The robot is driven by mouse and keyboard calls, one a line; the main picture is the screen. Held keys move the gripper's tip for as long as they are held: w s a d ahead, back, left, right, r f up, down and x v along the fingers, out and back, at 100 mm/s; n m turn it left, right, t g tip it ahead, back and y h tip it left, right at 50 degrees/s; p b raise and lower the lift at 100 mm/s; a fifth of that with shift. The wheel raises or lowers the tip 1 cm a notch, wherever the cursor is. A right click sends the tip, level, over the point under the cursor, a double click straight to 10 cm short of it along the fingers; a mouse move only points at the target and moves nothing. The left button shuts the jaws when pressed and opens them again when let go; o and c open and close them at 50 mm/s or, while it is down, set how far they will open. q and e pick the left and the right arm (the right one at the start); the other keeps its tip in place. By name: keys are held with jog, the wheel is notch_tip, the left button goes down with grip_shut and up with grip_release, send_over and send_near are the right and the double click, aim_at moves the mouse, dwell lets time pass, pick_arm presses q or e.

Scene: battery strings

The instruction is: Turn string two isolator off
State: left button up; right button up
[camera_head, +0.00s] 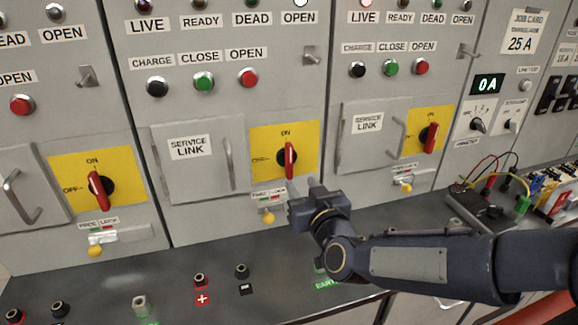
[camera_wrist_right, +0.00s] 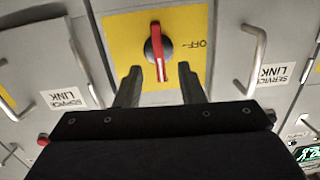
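The middle panel's isolator has a red handle (camera_head: 290,160) on a black hub and a yellow plate (camera_head: 262,140). The handle stands upright under the ON mark; OFF is at the plate's left. It also shows in the right wrist view (camera_wrist_right: 158,52), where the plate appears upside down. My right gripper (camera_head: 302,184) is just below and in front of this handle. In the right wrist view my right gripper (camera_wrist_right: 160,75) is open, with one finger each side of the handle's lower end; contact is not visible. My left gripper is not in view.
Similar isolators sit on the left panel (camera_head: 97,188) and right panel (camera_head: 430,136). A key lock with a yellow tag (camera_head: 268,217) hangs below the middle plate. Service link doors with handles (camera_head: 229,163) flank the isolators. A dark shelf (camera_head: 180,270) with terminals runs below.

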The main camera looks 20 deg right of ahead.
aim_at(290, 164)
jog(key=shift+t+h, duration=0.3)
jog(key=w, duration=0.2)
jog(key=w+p, duration=0.1)
jog(key=w, duration=0.5)
jog(key=shift+w+a+r, duration=0.2)
jog(key=shift+w+r, duration=0.05)
grip_shut()
